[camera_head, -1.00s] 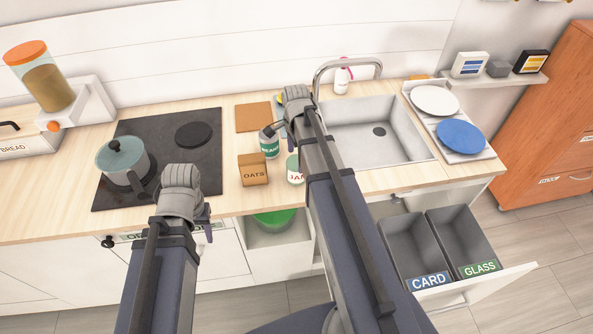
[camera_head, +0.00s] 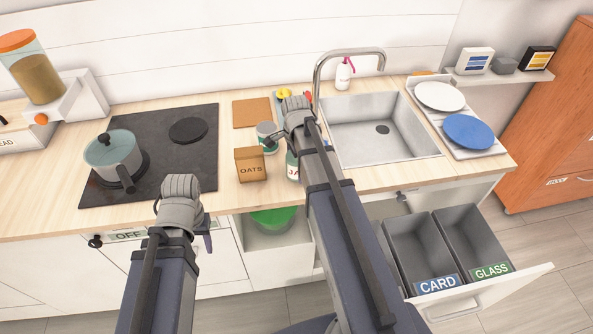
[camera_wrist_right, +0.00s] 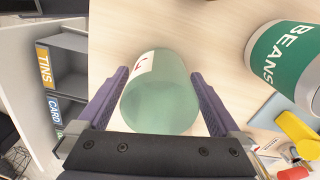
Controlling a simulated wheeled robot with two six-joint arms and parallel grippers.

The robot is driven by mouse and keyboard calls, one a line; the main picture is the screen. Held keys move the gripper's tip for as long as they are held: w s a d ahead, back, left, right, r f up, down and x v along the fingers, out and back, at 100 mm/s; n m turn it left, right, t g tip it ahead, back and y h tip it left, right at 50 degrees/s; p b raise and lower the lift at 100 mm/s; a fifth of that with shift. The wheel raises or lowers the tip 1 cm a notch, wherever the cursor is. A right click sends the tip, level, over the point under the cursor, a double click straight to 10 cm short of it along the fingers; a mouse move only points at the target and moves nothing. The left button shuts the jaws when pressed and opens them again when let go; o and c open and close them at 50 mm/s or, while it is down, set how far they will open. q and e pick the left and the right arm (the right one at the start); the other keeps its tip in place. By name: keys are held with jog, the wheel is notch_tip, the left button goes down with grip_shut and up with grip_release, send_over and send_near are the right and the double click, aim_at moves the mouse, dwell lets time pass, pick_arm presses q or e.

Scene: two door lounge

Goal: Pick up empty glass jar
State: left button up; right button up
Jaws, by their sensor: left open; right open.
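The glass jar is pale green and see-through, with a white label, and looks empty. In the head view the jar (camera_head: 292,166) stands on the counter beside the oats box, partly hidden by my right arm. In the right wrist view the jar (camera_wrist_right: 160,105) lies between the two purple fingers of my right gripper (camera_wrist_right: 158,75). The fingers are open, one on each side; I cannot tell whether either touches it. My right gripper (camera_head: 297,115) also shows in the head view. My left gripper (camera_head: 182,188) is over the counter's front edge, away from the jar, its fingertips mostly hidden.
A beans can (camera_wrist_right: 288,60) stands close to the jar, and an oats box (camera_head: 251,165) is left of it. The hob (camera_head: 165,150) carries a pot (camera_head: 112,153). The sink (camera_head: 375,150) is to the right. An open drawer below has card (camera_head: 420,245) and glass (camera_head: 470,235) bins.

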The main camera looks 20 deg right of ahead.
jog(key=c, duration=1.3)
